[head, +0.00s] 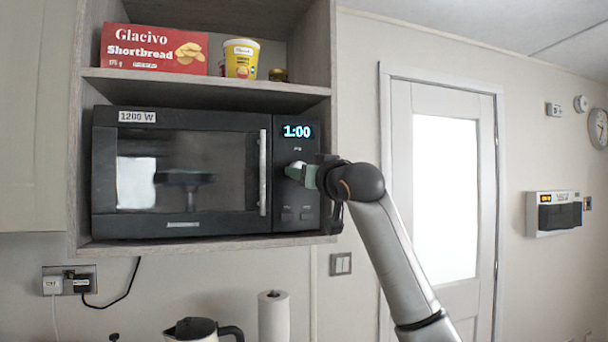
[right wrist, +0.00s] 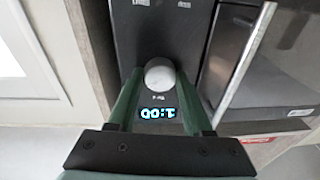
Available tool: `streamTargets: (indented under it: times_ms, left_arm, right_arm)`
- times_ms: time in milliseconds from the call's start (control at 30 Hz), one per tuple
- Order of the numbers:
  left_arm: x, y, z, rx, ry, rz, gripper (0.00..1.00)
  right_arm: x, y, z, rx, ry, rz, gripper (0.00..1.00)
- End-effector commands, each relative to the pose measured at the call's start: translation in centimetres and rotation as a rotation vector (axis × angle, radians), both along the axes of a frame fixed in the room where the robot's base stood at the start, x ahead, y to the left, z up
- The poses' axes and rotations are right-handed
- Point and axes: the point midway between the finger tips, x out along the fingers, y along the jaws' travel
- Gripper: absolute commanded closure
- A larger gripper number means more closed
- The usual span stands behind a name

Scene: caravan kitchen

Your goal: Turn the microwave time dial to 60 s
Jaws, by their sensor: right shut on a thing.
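The black microwave (head: 105,180) sits in a shelf niche with its door closed. Its display (head: 297,131) reads 1:00. The round light-grey time dial (right wrist: 159,74) is below the display on the control panel. In the head view, my right gripper (head: 296,171) reaches the panel from the right and covers most of the dial. In the right wrist view, which is upside down, the green fingers of the right gripper (right wrist: 159,84) are closed on either side of the dial. The display (right wrist: 157,114) also shows there, inverted. My left gripper is in neither view.
A shortbread box (head: 153,48) and a yellow tub (head: 241,59) stand on the shelf above the microwave. The niche's right wall (head: 327,100) is close beside the panel. A kettle (head: 195,329) and a paper roll (head: 273,315) stand below.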

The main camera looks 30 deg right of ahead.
Motion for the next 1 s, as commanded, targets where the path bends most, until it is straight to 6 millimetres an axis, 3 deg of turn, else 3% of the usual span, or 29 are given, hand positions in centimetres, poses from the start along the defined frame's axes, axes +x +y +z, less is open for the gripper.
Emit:
streamTargets:
  times_ms: [467, 500, 767, 1000]
  left_arm:
    - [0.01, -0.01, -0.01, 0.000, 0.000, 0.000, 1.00]
    - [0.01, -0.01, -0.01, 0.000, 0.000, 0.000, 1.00]
    - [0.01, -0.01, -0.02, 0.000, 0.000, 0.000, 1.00]
    - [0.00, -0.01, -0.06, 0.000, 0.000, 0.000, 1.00]
  right_arm:
    - [-0.06, 0.00, 0.17, 0.015, -0.008, 0.000, 1.00]
    - [-0.07, 0.00, 0.17, 0.015, -0.008, 0.000, 0.49]
    - [-0.04, -0.01, 0.12, 0.014, -0.006, 0.000, 0.20]
    - [-0.07, 0.00, 0.05, 0.014, -0.005, -0.001, 0.20]
